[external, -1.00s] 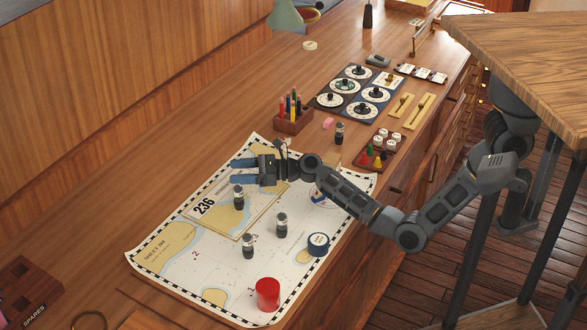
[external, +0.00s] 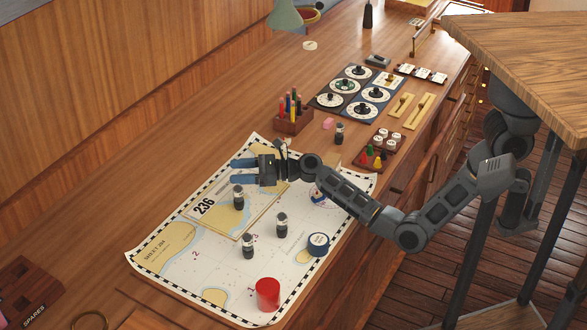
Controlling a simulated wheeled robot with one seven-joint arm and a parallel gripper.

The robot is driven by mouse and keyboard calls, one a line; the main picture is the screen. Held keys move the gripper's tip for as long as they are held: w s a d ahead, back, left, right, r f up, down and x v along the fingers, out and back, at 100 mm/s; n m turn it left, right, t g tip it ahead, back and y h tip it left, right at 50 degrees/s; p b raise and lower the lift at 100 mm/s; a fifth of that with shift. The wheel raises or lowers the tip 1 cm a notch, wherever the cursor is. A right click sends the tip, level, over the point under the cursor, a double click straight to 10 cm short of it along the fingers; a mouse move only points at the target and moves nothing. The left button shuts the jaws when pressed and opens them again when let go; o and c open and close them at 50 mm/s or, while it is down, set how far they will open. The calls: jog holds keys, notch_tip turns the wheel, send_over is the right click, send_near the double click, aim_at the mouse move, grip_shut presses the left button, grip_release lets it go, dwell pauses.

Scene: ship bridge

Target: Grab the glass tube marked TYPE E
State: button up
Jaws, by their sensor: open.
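Several small glass tubes with dark caps and pale bands are in the external view. One tube (external: 238,198) stands on the chart by the number 236, a second (external: 282,225) stands near the chart's middle, and a third (external: 248,246) stands to the lower left of that one. Another tube (external: 339,133) stands off the chart on the desk. The tube labels are too small to read, so I cannot tell which is TYPE E. My gripper (external: 243,171) is open and empty above the chart (external: 185,270), its blue fingers pointing left, just beyond the tube by 236.
A red cylinder (external: 268,294) and a blue tape roll (external: 318,244) are on the chart. A pen holder (external: 292,122), dial panels (external: 357,71) and a tray with coloured cones (external: 364,162) lie beyond. A SPARES rack (external: 25,292) is at lower left.

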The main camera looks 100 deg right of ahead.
jog(key=s+a+r+m+t+h+b, duration=0.1)
jog(key=a+r+m+t+h+b, duration=0.1)
jog(key=a+r+h, duration=0.5)
jog(key=s+a+r+m+t+h+b, duration=0.1)
jog(key=a+r+m+h, duration=0.3)
jog(key=r, duration=0.6)
jog(key=s+a+f+g+y+b, duration=0.25)
jog(key=a+f+g, duration=0.45)
jog(key=a+f, duration=0.6)
send_near(252, 244)
jog(key=x, duration=0.3)
jog(key=shift+w+d, duration=0.1)
jog(key=shift+d, duration=0.3)
jog(key=shift+w+d+f, duration=0.1)
jog(key=shift+f, duration=0.15)
jog(key=p+x, duration=0.1)
jog(key=x, duration=0.6)
jog(key=shift+w+r, duration=0.15)
jog(key=shift+w, duration=0.15)
